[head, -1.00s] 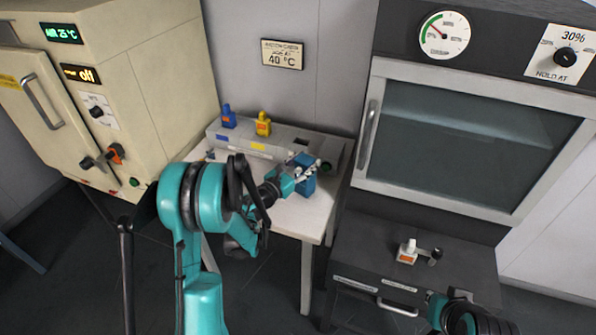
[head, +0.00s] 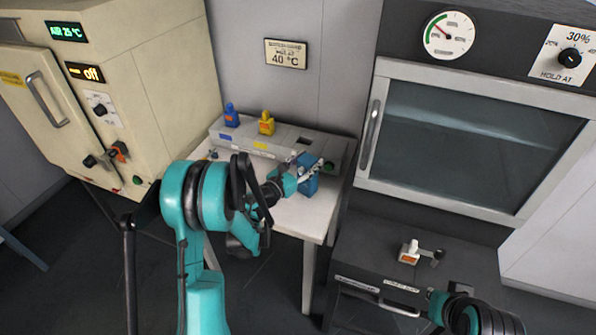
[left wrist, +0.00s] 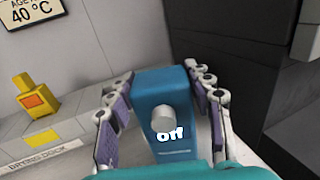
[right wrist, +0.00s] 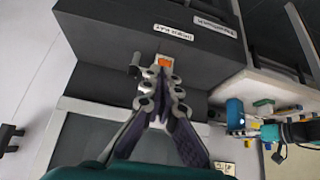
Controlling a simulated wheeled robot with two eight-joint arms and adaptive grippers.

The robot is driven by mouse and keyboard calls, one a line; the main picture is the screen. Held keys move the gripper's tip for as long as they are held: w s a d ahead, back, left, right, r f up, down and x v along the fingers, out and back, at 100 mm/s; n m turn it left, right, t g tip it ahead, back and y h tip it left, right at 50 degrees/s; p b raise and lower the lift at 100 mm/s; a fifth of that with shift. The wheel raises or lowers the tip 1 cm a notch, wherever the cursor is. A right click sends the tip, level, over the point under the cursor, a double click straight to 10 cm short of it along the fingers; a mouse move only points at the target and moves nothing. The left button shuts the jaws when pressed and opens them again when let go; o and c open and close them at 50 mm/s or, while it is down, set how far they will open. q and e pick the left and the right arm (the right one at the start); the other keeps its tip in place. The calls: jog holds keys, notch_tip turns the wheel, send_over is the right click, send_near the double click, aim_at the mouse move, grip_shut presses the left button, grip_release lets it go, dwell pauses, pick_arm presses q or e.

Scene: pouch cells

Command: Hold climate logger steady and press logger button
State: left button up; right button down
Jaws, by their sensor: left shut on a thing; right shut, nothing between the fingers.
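The climate logger appears to be the blue box (head: 308,186) at the front right of the white table. In the left wrist view the blue box (left wrist: 172,90) stands upright, with a round pale button and the word "off" on its face. My left gripper (left wrist: 163,105) is shut on it, one finger on each side. My right gripper (right wrist: 161,85) is shut and empty.
A grey drying dock (head: 225,133) holds a blue pouch (head: 231,116) and a yellow pouch (head: 266,123) behind the logger. A beige chamber (head: 160,80) is at left.

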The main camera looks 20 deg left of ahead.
jog(key=w+a+r+n+g+y, duration=0.1)
jog(key=w+a+r+n+g, duration=0.1)
jog(key=w+a+r+n, duration=0.55)
jog(key=w+a+r+n+g+y, duration=0.1)
jog(key=w+a+r+n, duration=0.3)
jog(key=w+a, duration=0.6)
jog(key=n+h, duration=0.4)
jog(key=n, duration=1.6)
send_near(301, 170)
jog(key=s+a+r, duration=0.1)
jog(key=s+r, duration=0.1)
jog(key=shift+f, duration=0.2)
jog(key=x, duration=1)
